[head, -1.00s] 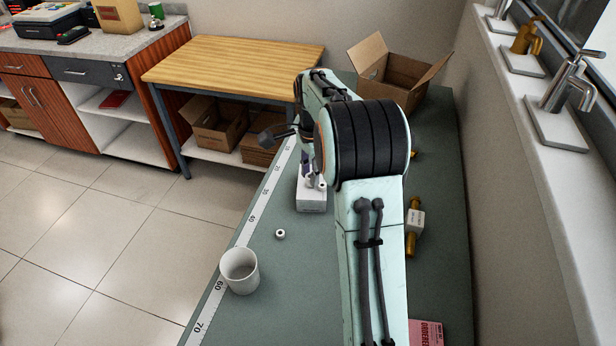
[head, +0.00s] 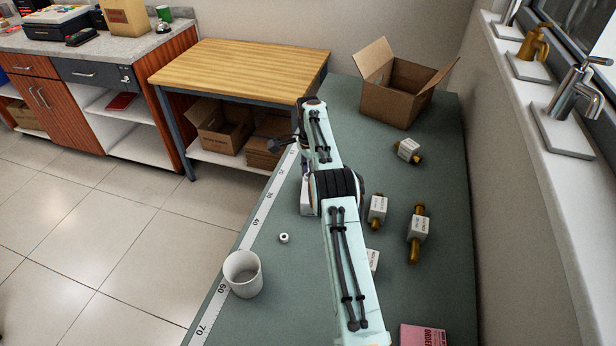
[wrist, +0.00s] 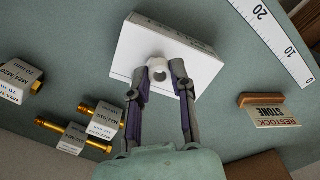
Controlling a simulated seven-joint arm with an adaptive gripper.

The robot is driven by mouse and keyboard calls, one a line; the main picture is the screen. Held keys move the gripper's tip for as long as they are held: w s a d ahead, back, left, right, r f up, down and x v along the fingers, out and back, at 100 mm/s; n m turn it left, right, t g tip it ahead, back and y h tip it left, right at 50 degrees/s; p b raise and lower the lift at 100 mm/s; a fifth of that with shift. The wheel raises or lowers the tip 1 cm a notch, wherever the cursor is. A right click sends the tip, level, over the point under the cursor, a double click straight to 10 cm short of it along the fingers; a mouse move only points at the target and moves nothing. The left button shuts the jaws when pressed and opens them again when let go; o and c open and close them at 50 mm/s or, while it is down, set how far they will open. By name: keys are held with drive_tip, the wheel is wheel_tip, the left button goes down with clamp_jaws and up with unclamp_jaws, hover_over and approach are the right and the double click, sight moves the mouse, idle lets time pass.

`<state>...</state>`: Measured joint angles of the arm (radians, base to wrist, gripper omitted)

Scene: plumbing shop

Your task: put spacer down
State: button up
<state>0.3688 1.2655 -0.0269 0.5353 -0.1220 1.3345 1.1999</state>
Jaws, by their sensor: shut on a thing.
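A small white ring-shaped spacer (wrist: 157,70) is between the tips of my gripper (wrist: 158,80) in the wrist view, and the fingers are shut on it. Below it is a white box (wrist: 150,48); I cannot tell whether the spacer touches its top. In the head view the box (head: 306,196) is partly behind my arm, and the gripper and held spacer are hidden. A second small white spacer (head: 284,238) lies on the green bench (head: 300,290), near the mug.
A white mug (head: 242,273) stands by the ruler strip (head: 262,208) on the bench's left edge. Several tagged brass fittings (head: 417,232) lie right of my arm. An open carton (head: 398,95) stands at the far end. A small restock sign (wrist: 270,110) stands near the box.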

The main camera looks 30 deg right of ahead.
drive_tip(key=shift+f, duration=0.85)
drive_tip(key=o, duration=0.7)
drive_tip(key=shift+c, duration=0.2)
